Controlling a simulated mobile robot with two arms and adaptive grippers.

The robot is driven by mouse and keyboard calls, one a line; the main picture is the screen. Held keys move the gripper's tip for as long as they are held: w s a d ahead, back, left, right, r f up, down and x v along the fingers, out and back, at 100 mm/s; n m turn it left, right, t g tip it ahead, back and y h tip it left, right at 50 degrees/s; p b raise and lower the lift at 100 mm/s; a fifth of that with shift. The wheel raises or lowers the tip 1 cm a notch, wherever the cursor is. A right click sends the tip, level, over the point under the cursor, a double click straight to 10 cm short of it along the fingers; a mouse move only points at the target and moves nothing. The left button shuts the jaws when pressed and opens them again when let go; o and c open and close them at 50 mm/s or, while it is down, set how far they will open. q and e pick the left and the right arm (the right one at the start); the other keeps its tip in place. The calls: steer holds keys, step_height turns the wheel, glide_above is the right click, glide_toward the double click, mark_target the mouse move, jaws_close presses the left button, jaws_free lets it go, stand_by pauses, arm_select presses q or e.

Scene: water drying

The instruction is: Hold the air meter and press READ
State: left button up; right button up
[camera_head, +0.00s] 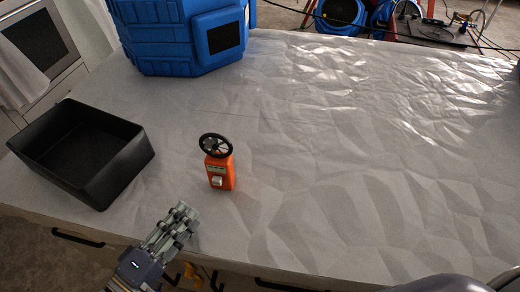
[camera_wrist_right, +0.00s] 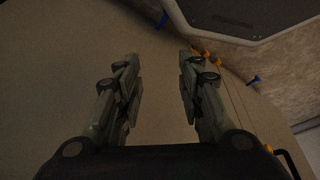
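The air meter (camera_head: 226,174) is a small orange handheld device standing on the covered table in the head view. It has a round black vaned wheel on top, a small display and a pale button-like part low on its front; no lettering is legible. My left gripper (camera_head: 187,217) is in front of and to the left of the meter, near the table's front edge, apart from it. Its fingers look close together, but the angle hides the gap.
A black open bin (camera_head: 125,163) stands on the table at left. A large blue machine (camera_head: 175,45) stands at the back left. The wrinkled sheet on the table (camera_head: 350,150) is clear to the right of the meter. Dark handles line the table's front edge.

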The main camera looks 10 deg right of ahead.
steer(key=w+a+r+t+y, duration=0.3)
steer(key=w+a+r, duration=0.5)
steer(key=a, duration=0.4)
steer(key=a+r+n+t+y, duration=0.15)
steer(key=a+r+y, duration=0.45)
steer(key=a+r, duration=0.8)
steer(key=s+a+r+y, duration=0.3)
steer(key=r, duration=0.8)
steer(key=s+a+r+y, duration=0.3)
steer(key=r, duration=0.7)
steer(key=s+a+r+y, duration=0.3)
steer(key=s+r, duration=0.1)
steer(key=r, duration=0.7)
steer(key=w+d+r+n+t, duration=0.3)
steer(key=w+d+r+n, duration=0.25)
steer(key=w+r, duration=0.2)
steer(key=m+g+h, duration=0.3)
steer(key=m+g, duration=0.1)
steer(key=m, duration=2.9)
glide_toward(200, 140)
steer(key=x, duration=0.4)
steer(key=f+x, duration=0.1)
steer(key=x, duration=0.2)
steer(key=shift+w+d, duration=0.15)
steer(key=shift+w, duration=0.25)
